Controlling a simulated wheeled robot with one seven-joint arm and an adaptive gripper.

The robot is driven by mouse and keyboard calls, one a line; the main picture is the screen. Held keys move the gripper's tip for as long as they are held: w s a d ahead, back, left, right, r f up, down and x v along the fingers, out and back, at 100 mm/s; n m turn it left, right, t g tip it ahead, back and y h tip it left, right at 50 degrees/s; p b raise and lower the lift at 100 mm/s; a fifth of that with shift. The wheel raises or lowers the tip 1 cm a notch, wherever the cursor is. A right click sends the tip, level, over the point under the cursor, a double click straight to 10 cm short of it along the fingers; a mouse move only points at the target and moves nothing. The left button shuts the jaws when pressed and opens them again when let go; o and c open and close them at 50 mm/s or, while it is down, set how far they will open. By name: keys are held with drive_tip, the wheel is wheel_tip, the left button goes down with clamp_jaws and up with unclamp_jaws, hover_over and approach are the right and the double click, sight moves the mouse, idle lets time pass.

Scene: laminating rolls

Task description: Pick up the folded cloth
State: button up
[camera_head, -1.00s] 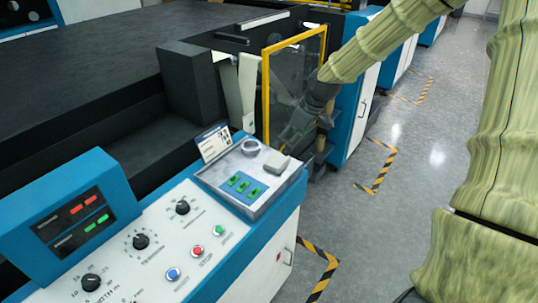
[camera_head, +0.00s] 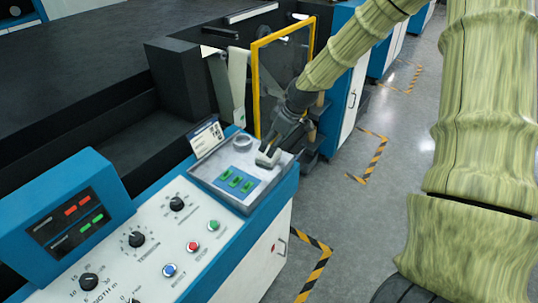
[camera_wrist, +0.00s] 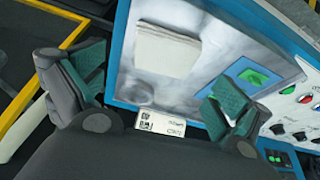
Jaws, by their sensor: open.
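The folded cloth (camera_wrist: 167,50) is a pale grey-white, layered square lying flat on the metal tray (camera_wrist: 225,40) in the wrist view. My gripper (camera_wrist: 157,88) is open, with its two green-padded fingers apart at left and right. The cloth lies ahead of the fingers, beyond the gap between them, and nothing is held. In the head view my gripper (camera_head: 266,157) hangs over the right part of the tray (camera_head: 272,180) and hides most or all of the cloth. I cannot tell the exact height of the fingers above the tray.
A blue mat with green pieces (camera_head: 237,180) and a ring-shaped item (camera_head: 243,142) sit on the tray. A printed card (camera_head: 206,138) stands at its back edge. A yellow-framed guard (camera_head: 256,90) rises behind my gripper. Control knobs and buttons (camera_head: 194,246) lie in front.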

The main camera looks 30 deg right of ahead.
drive_tip(key=shift+p+x, duration=0.85)
drive_tip(key=shift+x, duration=0.3)
drive_tip(key=shift+s+p+x, duration=0.2)
drive_tip(key=shift+p+x, duration=0.15)
drive_tip(key=shift+x, duration=0.9)
drive_tip(key=shift+f, duration=0.1)
drive_tip(key=shift+c, duration=0.2)
drive_tip(key=c, duration=0.8)
